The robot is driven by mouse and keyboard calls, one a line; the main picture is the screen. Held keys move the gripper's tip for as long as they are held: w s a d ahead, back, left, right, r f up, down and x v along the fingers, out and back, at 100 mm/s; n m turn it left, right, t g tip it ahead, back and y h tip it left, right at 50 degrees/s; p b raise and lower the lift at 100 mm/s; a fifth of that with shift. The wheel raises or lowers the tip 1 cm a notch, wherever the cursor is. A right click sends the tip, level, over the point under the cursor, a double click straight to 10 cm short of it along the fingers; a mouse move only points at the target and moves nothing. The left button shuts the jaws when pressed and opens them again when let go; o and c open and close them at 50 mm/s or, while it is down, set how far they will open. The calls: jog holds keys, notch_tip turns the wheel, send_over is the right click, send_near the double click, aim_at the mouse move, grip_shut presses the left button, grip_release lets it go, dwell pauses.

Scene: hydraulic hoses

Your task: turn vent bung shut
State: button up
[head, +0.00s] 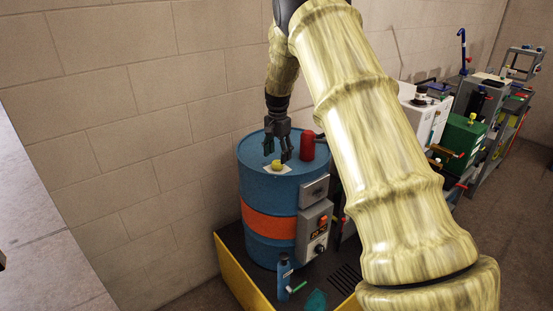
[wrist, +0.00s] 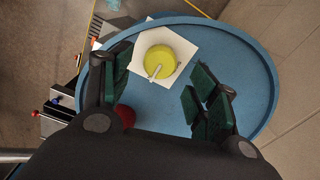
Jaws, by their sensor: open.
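The vent bung is a round yellow cap (head: 277,163) with a small light lever on it. It sits on a white square plate on top of the blue drum (head: 262,220), which has an orange band. In the wrist view the yellow cap (wrist: 158,60) lies beyond my fingertips, a little above the middle of the picture. My gripper (head: 277,158) points down over the drum top, its fingers spread. I cannot tell the exact height gap.
A red cylinder (head: 307,145) stands on the drum top just right of my gripper. Grey control boxes (head: 312,230) hang on the drum's side. A blue bottle (head: 284,277) stands in front on the yellow-edged platform (head: 232,270). A block wall is close behind. Equipment fills the right.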

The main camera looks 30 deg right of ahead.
aim_at(277, 162)
jog(key=shift+a+f+p, duration=0.1)
jog(key=shift+f+p, duration=0.4)
jog(key=shift+f, duration=1.5)
jog(key=c, duration=1)
